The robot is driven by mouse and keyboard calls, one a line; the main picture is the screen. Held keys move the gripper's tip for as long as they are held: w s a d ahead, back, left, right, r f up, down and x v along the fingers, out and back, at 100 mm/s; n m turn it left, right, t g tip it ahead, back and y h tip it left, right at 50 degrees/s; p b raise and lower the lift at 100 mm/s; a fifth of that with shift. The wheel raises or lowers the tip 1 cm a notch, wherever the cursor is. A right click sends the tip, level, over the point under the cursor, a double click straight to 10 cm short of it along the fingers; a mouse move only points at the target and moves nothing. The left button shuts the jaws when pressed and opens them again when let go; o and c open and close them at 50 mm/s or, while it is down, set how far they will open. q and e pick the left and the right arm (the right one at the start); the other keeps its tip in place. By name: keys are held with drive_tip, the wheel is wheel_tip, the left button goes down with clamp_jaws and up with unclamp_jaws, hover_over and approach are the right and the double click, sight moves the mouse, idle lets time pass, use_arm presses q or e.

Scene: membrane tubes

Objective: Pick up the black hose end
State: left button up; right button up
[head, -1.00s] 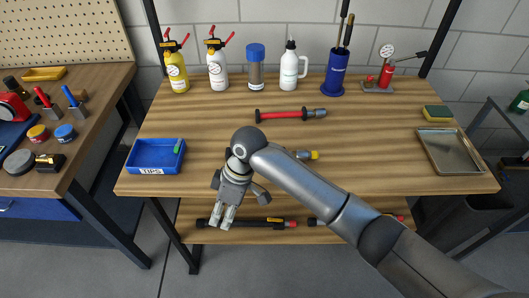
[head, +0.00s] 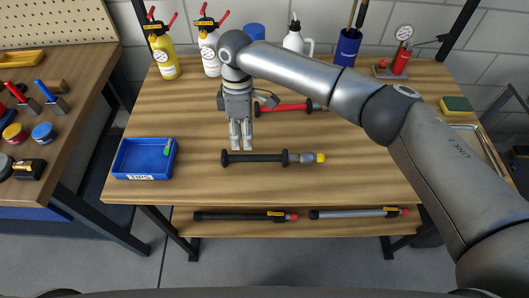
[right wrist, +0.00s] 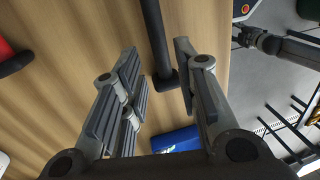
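A tool with a black tube (head: 262,158) and a grey and yellow right end lies across the middle of the workbench in the head view. Its black end, with a round flange, points left. My right gripper (head: 241,149) points down over that end. In the right wrist view, the right gripper (right wrist: 157,62) is open, and the black tube (right wrist: 155,40) shows between its fingers, with no finger seen touching it. I cannot tell how far the fingertips are above it.
A blue tips tray (head: 118,165) stands left on the bench (head: 200,185). A red tool (head: 285,108) lies behind my right gripper. Bottles line the back. A black tube (head: 235,216) and a grey tube (head: 355,214) lie on the lower shelf. The bench's front strip is clear.

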sight(245, 156)
drive_tip(key=shift+s+f, duration=0.15)
drive_tip(key=shift+f, duration=1.1)
drive_tip(key=f+p, duration=0.1)
drive_tip(key=f, duration=0.1)
drive_tip(key=s+f+p, duration=0.1)
drive_tip(key=f, duration=0.1)
drive_tip(key=shift+d+f, duration=0.1)
drive_tip(key=shift+d, duration=0.1)
drive_tip(key=shift+f, duration=0.2)
drive_tip(key=c, duration=0.4)
use_arm(q)
drive_tip(key=shift+s+r, duration=0.2)
drive_tip(key=shift+r, duration=0.3)
drive_tip(key=shift+s+r, duration=0.15)
drive_tip(key=shift+r, duration=0.35)
use_arm(e)
clamp_jaws()
